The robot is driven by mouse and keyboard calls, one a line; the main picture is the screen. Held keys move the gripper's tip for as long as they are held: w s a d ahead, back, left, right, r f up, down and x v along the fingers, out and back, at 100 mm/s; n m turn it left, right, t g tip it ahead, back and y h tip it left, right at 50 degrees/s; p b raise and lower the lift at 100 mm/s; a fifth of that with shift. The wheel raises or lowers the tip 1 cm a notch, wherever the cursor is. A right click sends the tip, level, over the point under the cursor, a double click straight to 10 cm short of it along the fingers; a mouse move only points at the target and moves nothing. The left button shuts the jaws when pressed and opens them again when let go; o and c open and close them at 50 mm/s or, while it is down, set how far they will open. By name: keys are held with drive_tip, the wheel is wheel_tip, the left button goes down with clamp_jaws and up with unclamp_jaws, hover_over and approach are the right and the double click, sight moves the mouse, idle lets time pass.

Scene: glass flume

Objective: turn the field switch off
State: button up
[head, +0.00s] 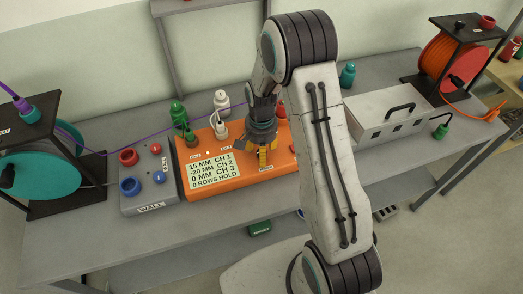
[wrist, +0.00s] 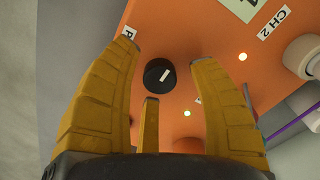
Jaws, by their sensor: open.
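A black round knob (wrist: 159,76) with a white pointer mark sits on an orange panel (wrist: 190,30) in the wrist view. The mark slants up to the right. My gripper (wrist: 176,52) is open, its yellow fingers spread around the knob with gaps between them and it. A label beside the knob is mostly hidden by a finger, so I cannot read whether this is the field switch. In the head view my gripper (head: 263,158) points down over the orange box (head: 200,160), right of its display (head: 210,172), and hides the knob.
A grey box marked WALL (head: 150,203) with red and blue knobs stands left of the orange box. A teal reel (head: 40,170) is far left. A grey case (head: 390,110) and an orange reel (head: 442,62) are right. Green and white connectors (head: 221,100) rise behind the display.

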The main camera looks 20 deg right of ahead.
drive_tip(key=shift+f, duration=0.15)
drive_tip(key=shift+c, duration=0.3)
clamp_jaws()
idle(0.3)
